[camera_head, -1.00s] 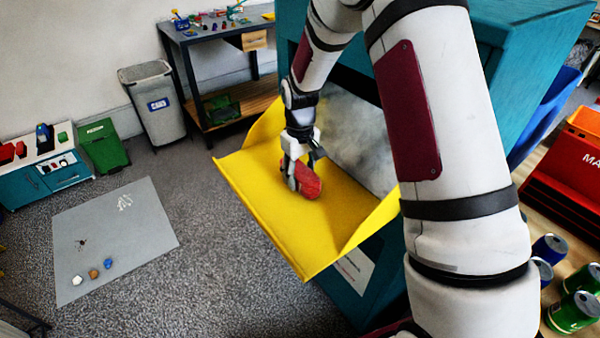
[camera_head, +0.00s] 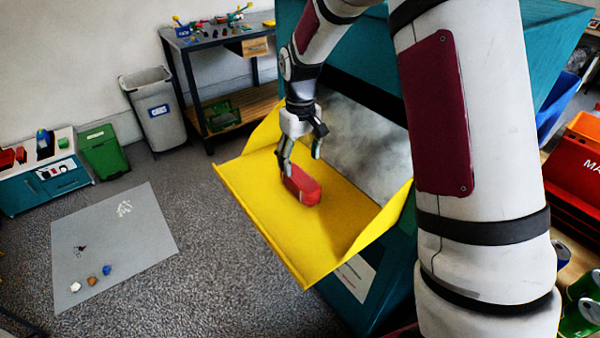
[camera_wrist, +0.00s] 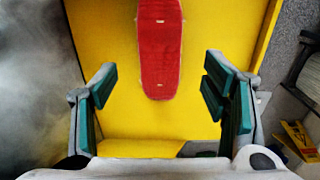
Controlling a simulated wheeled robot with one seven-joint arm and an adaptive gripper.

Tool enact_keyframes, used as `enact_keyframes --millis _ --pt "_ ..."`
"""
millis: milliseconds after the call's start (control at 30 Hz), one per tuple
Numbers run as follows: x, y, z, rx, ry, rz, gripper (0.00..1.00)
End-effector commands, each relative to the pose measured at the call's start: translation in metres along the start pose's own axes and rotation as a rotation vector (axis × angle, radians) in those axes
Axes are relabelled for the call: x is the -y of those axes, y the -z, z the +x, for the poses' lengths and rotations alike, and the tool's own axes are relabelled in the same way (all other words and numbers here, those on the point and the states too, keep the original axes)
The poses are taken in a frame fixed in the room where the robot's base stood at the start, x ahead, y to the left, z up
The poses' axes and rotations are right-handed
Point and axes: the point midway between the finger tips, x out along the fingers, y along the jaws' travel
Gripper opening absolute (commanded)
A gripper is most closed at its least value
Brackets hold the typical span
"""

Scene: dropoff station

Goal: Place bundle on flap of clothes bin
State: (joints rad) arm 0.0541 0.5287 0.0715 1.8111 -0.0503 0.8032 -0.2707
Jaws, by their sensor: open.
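The red bundle (camera_head: 303,187) lies on the yellow flap (camera_head: 285,238) of the teal clothes bin (camera_head: 399,262). In the wrist view the bundle (camera_wrist: 160,45) is long with a rounded end, and it rests on the yellow flap surface (camera_wrist: 105,50). My gripper (camera_head: 300,167) is just above the bundle in the head view. Its fingers stand wide apart in the wrist view (camera_wrist: 160,90), with a clear gap on both sides of the bundle. The bundle's far end is cut off at the top of the wrist view.
A grey bin (camera_head: 155,110) and a dark workbench (camera_head: 222,38) stand at the back. A green box (camera_head: 103,152) and a grey mat (camera_head: 115,240) with small items are on the left. Green cans (camera_head: 575,315) and a red crate (camera_head: 575,175) are on the right.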

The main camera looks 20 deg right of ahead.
Motion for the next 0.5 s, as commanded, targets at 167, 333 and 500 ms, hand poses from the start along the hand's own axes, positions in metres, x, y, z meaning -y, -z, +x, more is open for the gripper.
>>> enact_keyframes --millis 167,333,500 --pt "0.000 0.001 -0.030 -0.003 -0.001 0.000 0.68" --pt "0.000 0.000 -0.042 -0.001 0.000 0.000 0.68" --pt "0.001 -0.002 -0.049 -0.003 -0.002 0.001 0.68"
